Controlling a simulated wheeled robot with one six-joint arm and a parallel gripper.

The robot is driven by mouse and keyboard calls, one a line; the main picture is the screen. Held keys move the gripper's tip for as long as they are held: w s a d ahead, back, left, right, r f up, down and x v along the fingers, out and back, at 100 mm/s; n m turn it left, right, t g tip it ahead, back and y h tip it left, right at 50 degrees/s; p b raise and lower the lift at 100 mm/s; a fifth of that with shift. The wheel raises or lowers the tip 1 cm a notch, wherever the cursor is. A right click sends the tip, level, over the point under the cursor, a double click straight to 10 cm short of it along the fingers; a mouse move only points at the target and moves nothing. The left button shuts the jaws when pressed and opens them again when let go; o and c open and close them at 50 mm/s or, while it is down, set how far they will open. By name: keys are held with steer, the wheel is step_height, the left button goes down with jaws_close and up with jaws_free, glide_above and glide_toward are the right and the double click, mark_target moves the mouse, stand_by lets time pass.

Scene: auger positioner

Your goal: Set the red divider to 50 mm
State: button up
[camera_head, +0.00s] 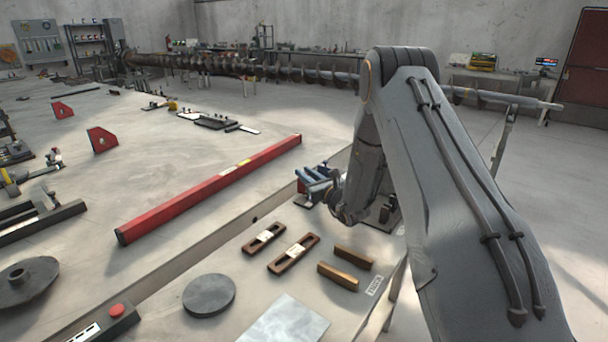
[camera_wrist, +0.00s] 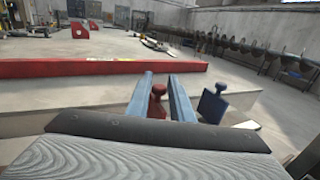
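A similar blue piece with a knob (camera_wrist: 213,103) stands to the right of the fingers. In the head view my gripper (camera_head: 312,177) points left over the bench, with a bit of red beside it. No scale is readable.
A long red beam (camera_head: 215,187) lies beyond the fingers. Two brown slotted blocks (camera_head: 293,254), two brass-coloured bars (camera_head: 338,276), a grey disc (camera_head: 209,295) and a red-button box (camera_head: 117,311) lie on the near bench. A long auger (camera_head: 250,68) stands on supports behind.

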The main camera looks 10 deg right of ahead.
steer(key=shift+o, duration=1)
steer(key=b+v, duration=0.1)
steer(key=v, duration=0.6)
steer(key=shift+s+d, duration=0.15)
steer(key=shift+s, duration=0.2)
steer(key=shift+r, duration=0.1)
